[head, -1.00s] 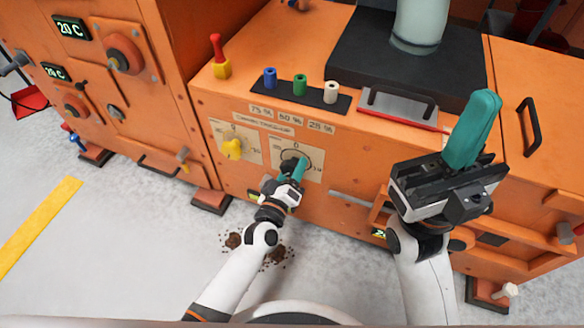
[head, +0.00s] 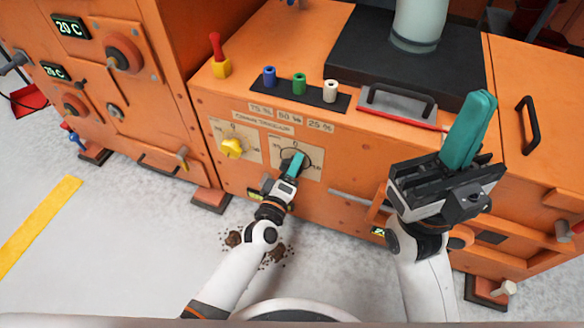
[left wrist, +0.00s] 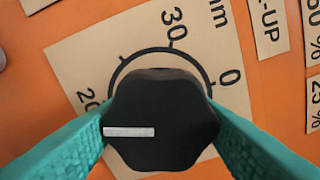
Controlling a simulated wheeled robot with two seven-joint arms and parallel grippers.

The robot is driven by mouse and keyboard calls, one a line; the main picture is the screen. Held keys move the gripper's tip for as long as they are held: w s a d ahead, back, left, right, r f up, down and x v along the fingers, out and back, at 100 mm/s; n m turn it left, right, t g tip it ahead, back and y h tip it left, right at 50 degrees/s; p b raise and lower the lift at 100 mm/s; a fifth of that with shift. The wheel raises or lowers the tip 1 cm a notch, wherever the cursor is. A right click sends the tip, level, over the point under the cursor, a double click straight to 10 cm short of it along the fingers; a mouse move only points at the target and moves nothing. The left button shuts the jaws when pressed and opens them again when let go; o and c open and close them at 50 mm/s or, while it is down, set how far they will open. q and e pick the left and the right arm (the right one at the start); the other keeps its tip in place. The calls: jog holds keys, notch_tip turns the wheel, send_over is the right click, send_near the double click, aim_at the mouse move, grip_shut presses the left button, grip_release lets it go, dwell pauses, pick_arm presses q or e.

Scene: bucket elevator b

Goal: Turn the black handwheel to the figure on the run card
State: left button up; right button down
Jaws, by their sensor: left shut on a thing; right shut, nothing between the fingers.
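The black handwheel (head: 289,166) is on the front panel of the orange machine. My left gripper (head: 294,164) is shut on it. In the left wrist view, the black handwheel (left wrist: 165,115) sits between both teal fingers; its white pointer line points left, near the 20 mark. The dial plate (left wrist: 175,45) shows 0 at upper right, 30 at top and 20 at left; its lower part is hidden. The exact reading cannot be told. My right gripper (head: 479,110) is shut and empty, fingers up, above the machine's front right. I cannot make out a run card.
A yellow knob (head: 231,148) is on the dial left of the handwheel. Blue, green and white pegs stand on a black strip (head: 320,98) above, near 75 %, 50 % and 25 % labels. A handled grey plate (head: 395,107) lies on the top. Brown crumbs (head: 276,252) lie on the floor.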

pick_arm(q)
jog(key=o, duration=0.9)
jog(key=shift+s+a, duration=0.1)
jog(key=shift+s, duration=0.05)
jog(key=p+v, duration=0.4)
jog(key=v, duration=0.7)
jog(key=shift+s, duration=0.4)
jog(key=shift+a, duration=0.1)
